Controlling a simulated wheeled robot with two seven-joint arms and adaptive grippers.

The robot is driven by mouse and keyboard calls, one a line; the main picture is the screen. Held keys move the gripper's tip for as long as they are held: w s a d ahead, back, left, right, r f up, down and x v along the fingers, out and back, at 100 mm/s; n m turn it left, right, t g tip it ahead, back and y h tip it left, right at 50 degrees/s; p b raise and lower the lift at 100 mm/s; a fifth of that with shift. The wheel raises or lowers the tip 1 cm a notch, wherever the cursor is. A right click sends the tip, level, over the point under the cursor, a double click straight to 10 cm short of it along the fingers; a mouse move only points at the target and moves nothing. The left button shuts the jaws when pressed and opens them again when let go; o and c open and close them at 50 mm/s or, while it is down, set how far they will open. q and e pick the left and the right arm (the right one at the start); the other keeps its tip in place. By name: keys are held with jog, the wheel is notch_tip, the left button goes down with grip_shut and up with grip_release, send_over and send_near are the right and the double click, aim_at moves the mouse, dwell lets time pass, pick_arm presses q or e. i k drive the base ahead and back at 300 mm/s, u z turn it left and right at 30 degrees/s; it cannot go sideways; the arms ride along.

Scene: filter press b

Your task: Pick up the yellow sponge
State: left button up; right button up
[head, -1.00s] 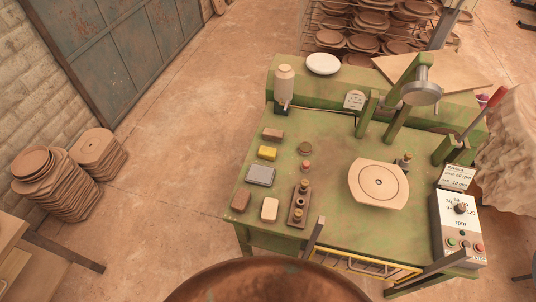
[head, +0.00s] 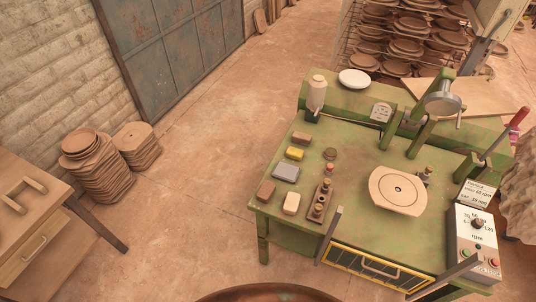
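The yellow sponge (head: 295,153) lies on the left part of the green press table (head: 362,233). It sits in a column of small blocks, between a brown block (head: 301,138) behind it and a grey block (head: 286,172) in front of it. It appears apart from both. Neither of my grippers shows in the head view.
A brown block (head: 266,192), a cream block (head: 291,203) and a dark holder (head: 320,200) are near the sponge. A wooden table (head: 30,215) and stacked plates (head: 98,172) stand left. Open floor (head: 200,190) lies between.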

aim_at(296, 153)
jog(key=u, duration=0.6)
jog(key=i, duration=0.95)
jog(key=z, duration=2.45)
